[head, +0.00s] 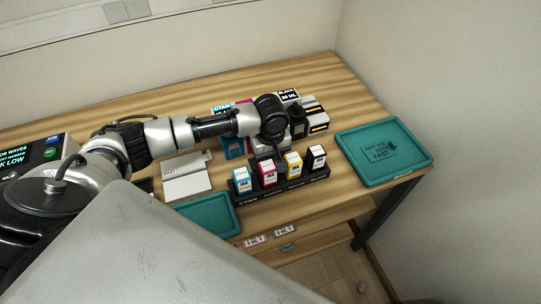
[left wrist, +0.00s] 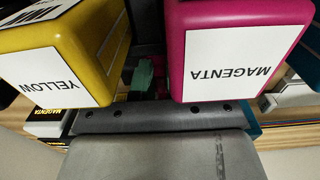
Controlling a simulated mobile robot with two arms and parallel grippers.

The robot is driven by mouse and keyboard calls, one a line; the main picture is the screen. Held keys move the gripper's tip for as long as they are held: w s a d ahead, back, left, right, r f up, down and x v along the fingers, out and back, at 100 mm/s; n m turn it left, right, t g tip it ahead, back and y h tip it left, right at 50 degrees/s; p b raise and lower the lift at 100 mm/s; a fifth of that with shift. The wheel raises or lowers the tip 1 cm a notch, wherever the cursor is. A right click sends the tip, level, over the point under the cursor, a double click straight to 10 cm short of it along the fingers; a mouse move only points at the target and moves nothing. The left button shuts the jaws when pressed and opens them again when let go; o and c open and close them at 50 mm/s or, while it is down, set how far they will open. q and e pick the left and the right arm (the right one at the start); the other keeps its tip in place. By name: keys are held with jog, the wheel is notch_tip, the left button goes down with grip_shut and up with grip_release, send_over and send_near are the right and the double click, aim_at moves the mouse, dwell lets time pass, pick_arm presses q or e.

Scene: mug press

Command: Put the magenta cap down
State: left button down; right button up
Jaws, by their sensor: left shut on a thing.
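My left gripper (head: 270,148) hangs over the table just behind the row of ink bottles. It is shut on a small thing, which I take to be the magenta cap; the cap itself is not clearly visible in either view. The magenta bottle (head: 266,174) stands in a dark rack (head: 283,191), between the cyan bottle (head: 242,181) and the yellow bottle (head: 293,164). In the left wrist view the magenta bottle (left wrist: 240,55) and yellow bottle (left wrist: 58,65) loom close on either side, labels upside down. My right gripper is not in view.
The black bottle (head: 317,157) ends the row. Ink boxes (head: 288,97) stand behind my gripper. A teal tray (head: 385,152) lies at the right and another teal tray (head: 207,217) at the front. The table's back right is bare.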

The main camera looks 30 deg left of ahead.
pick_arm(q)
jog(key=c, duration=1.1)
grip_release()
jog(key=shift+f, duration=0.1)
jog(key=shift+c, duration=0.2)
notch_tip(320, 180, up, 12)
